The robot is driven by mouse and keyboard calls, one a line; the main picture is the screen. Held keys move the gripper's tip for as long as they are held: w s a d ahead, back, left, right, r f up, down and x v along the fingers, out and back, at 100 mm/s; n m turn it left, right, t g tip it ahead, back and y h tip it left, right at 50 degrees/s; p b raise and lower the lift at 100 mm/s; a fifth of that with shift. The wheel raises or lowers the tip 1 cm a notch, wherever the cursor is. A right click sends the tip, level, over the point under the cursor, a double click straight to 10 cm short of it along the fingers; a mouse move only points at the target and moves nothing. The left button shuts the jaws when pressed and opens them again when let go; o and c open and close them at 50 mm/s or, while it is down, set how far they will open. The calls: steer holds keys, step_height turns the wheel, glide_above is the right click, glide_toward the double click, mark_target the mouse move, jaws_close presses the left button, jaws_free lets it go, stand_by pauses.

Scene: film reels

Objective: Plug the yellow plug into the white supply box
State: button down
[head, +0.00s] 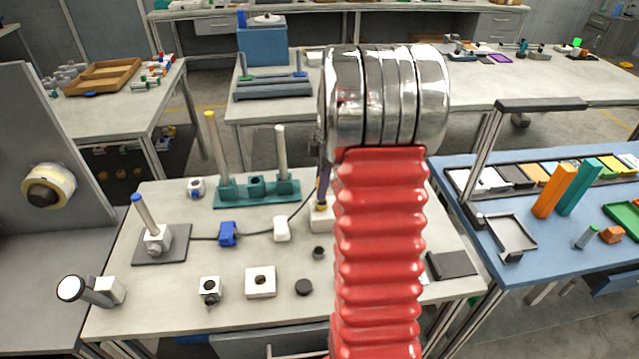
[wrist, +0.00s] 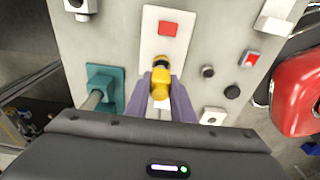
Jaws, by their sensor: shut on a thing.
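My gripper (wrist: 161,82) is shut on the yellow plug (wrist: 161,60), seen between its purple fingers in the wrist view. The plug shows yellow with a dark part at its far end. A white box with a red square, apparently the supply box (wrist: 182,45), lies directly under and beyond the plug. I cannot tell whether the plug is seated in it or just over it. In the head view, the white box (head: 320,220) is partly hidden behind my red arm, and a purple finger shows above it.
A teal base with upright rods (head: 257,198) stands behind left. A blue block (head: 228,233) and a white block (head: 281,229) sit along a dark cable. A white square piece (head: 260,282) and a black disc (head: 303,287) lie in front. Bare bench shows between them.

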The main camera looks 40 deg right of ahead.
steer(key=shift+s+f, duration=0.1)
steer(key=shift+f, duration=1.35)
steer(key=c, duration=1.5)
jaws_free()
steer(key=shift+o, duration=0.2)
step_height(320, 180, up, 14)
steer(key=d, duration=0.1)
steer(key=shift+s+d+f, duration=0.15)
steer(key=shift+s, duration=0.3)
